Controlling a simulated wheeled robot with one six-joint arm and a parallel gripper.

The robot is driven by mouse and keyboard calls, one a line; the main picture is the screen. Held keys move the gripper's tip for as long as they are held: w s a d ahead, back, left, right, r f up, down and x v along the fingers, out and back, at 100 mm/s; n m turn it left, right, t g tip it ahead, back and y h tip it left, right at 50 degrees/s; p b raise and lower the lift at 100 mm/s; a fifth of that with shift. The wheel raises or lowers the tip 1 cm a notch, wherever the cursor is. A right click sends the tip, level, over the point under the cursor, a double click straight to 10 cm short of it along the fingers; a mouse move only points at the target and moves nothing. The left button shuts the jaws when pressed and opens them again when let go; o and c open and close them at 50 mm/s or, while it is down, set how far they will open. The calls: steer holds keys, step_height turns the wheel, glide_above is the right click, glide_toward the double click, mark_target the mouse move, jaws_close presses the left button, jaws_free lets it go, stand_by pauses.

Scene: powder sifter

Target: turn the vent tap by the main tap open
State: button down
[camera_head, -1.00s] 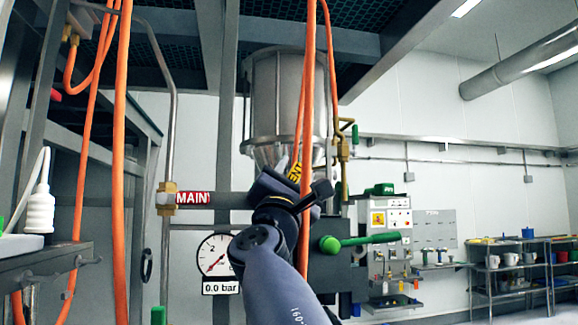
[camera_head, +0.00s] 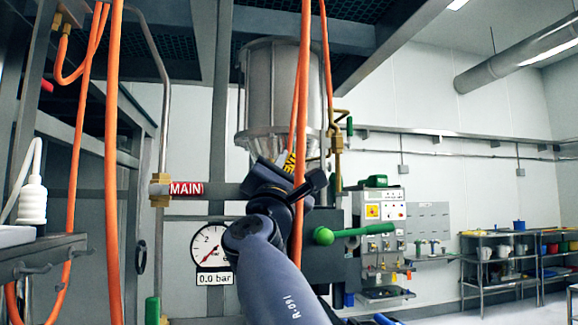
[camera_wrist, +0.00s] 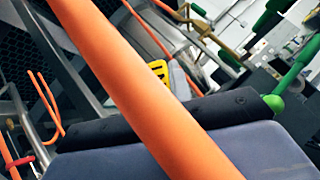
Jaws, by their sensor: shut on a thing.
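A yellow tag (camera_head: 289,163) with partly hidden dark letters sits at the vent tap, below the metal vessel; yellow also shows in the wrist view (camera_wrist: 158,70). My gripper (camera_head: 275,178) is shut at this tag, to the right of the red MAIN label (camera_head: 186,188). Its jaws hide the tap's handle, so the exact grip cannot be seen. An orange hose (camera_wrist: 140,90) crosses close in front of the wrist camera.
Orange hoses (camera_head: 112,150) hang at the left, and more hang beside my gripper. The gauge (camera_head: 211,247) reads 0.0 bar. The metal vessel (camera_head: 285,90) stands above. A grey bench (camera_head: 45,255) is at the left; shelves (camera_head: 495,260) stand far right.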

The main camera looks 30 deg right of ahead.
steer(key=shift+a+f+n+b, duration=0.1)
steer(key=shift+n+b, duration=0.3)
steer(key=shift+b, duration=0.1)
steer(key=n+t+y+b, duration=0.1)
steer(key=n+t+b, duration=0.1)
steer(key=a+n+t+y+b, duration=0.1)
steer(key=n+y+b, duration=0.1)
steer(key=shift+w+n+t, duration=0.1)
steer(key=shift+n+t, duration=0.3)
steer(key=n+t+y+b, duration=0.1)
steer(key=n+y, duration=0.1)
steer(key=a+n+t+y+b, duration=0.1)
steer(key=n, duration=0.1)
steer(key=n+t+y+b, duration=0.1)
steer(key=n+y, duration=0.1)
steer(key=shift+w+a+r+n+y+b, duration=0.15)
steer(key=shift+w+r+n+y+b, duration=0.15)
steer(key=shift+b, duration=0.1)
steer(key=shift+a+r+n+t+y+b, duration=0.15)
steer(key=shift+n+t+y+b, duration=0.2)
steer(key=shift+n+y, duration=0.4)
steer(key=c, duration=1.3)
jaws_free()
steer(key=shift+s, duration=0.1)
